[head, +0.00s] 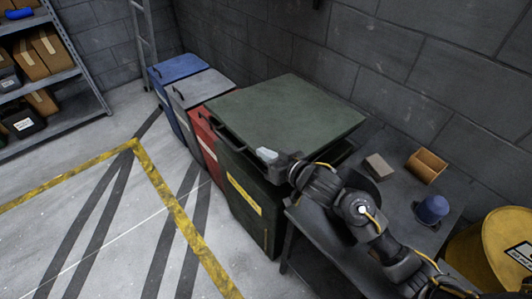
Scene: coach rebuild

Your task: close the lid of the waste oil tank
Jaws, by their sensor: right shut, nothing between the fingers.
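The dark green tank (248,207), with a yellow label too small to read, stands at the near end of a row of bins; I take it as the waste oil tank. Its green lid (292,112) lies tilted over the top, with a dark gap under its right edge. A dark handle (228,137) is on the lid's left edge. My right gripper (266,155) is shut and empty at the lid's near edge, to the right of the handle. Whether it touches the lid I cannot tell. My right arm hides part of the tank's right side. My left gripper is out of view.
Red (203,133), grey (196,88) and blue (178,67) bins stand behind the tank. A dark table (330,235) at right holds a small box (378,167), an orange-brown container (427,165) and a blue object (432,208). A yellow drum (490,250) is at far right. The floor at left is clear.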

